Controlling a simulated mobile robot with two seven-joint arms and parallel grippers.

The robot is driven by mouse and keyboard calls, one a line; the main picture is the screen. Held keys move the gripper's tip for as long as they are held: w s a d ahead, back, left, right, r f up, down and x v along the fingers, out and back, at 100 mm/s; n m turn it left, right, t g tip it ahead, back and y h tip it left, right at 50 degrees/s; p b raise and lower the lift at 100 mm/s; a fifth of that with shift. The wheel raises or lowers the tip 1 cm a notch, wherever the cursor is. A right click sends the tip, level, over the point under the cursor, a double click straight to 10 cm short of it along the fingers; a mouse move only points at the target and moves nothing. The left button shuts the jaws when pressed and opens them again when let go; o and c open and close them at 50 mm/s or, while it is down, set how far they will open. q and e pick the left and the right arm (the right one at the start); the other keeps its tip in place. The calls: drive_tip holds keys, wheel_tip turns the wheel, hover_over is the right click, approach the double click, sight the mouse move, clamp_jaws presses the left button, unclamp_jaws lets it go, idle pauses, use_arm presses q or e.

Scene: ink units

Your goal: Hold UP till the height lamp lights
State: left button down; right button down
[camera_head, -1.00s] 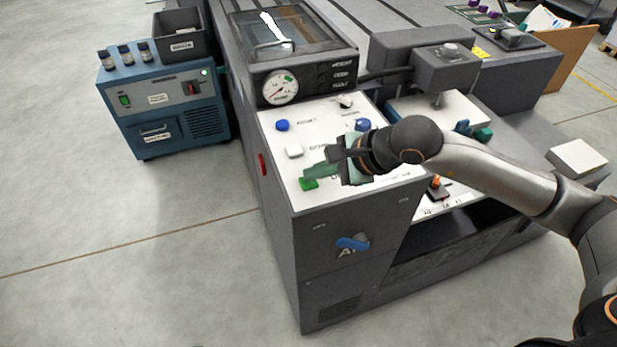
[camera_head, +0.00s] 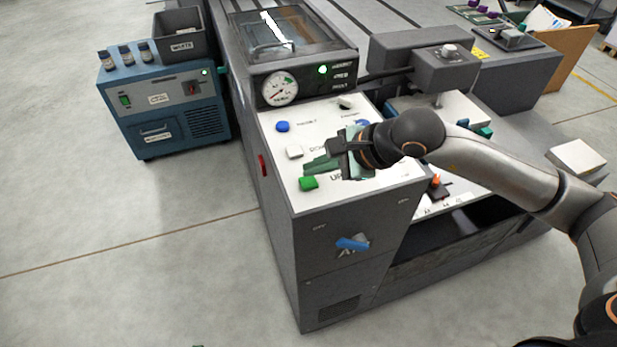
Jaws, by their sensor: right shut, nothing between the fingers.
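The green button (camera_head: 308,184) with "UP" lettered beside it is on the white sloping panel (camera_head: 275,140) of the grey machine. My right gripper (camera_head: 312,166) is shut and empty, with its fingers just above and behind this button; a small gap seems to show, though contact is hard to judge. The top lamp (camera_head: 322,70) in the row beside the round gauge (camera_head: 280,89) glows green; its label is too blurred to read surely. The lamps under it are dark. The gripper hides part of the panel lettering. My left gripper is out of view.
A white button (camera_head: 294,152) and blue buttons, one at the left (camera_head: 282,126), are close by on the panel. A red button (camera_head: 262,165) is on the machine's side. A blue unit (camera_head: 165,110) with bottles stands left. The floor in front is clear.

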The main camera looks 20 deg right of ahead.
sight(316, 183)
drive_tip(key=shift+r+p, duration=1.3)
drive_tip(key=shift+r, duration=1.3)
drive_tip(key=shift+f, duration=0.1)
